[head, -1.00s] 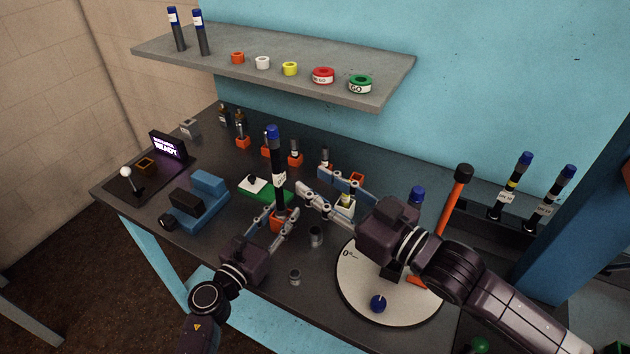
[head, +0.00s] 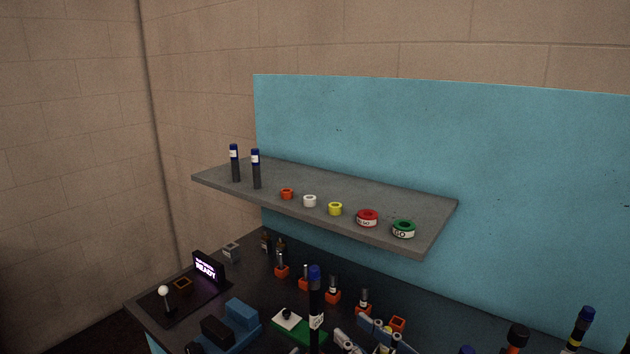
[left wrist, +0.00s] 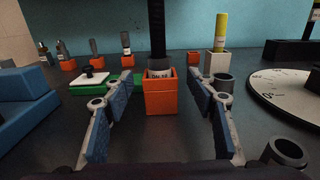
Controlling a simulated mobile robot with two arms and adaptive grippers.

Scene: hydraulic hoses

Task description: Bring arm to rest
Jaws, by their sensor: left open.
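A tall black hose (head: 316,310) with a blue cap and a white label stands near the bottom of the head view. In the left wrist view its lower end (left wrist: 158,30) stands upright in an orange holder (left wrist: 162,98). My left gripper (left wrist: 160,90) is open, with one finger on each side of that holder and gaps on both sides.
A grey shelf (head: 430,240) carries two hoses and several coloured rings. Several fittings in orange holders stand behind. A blue block fixture (head: 240,312) and a lit display (head: 206,267) are at left. A white dial (left wrist: 285,92) lies right in the wrist view.

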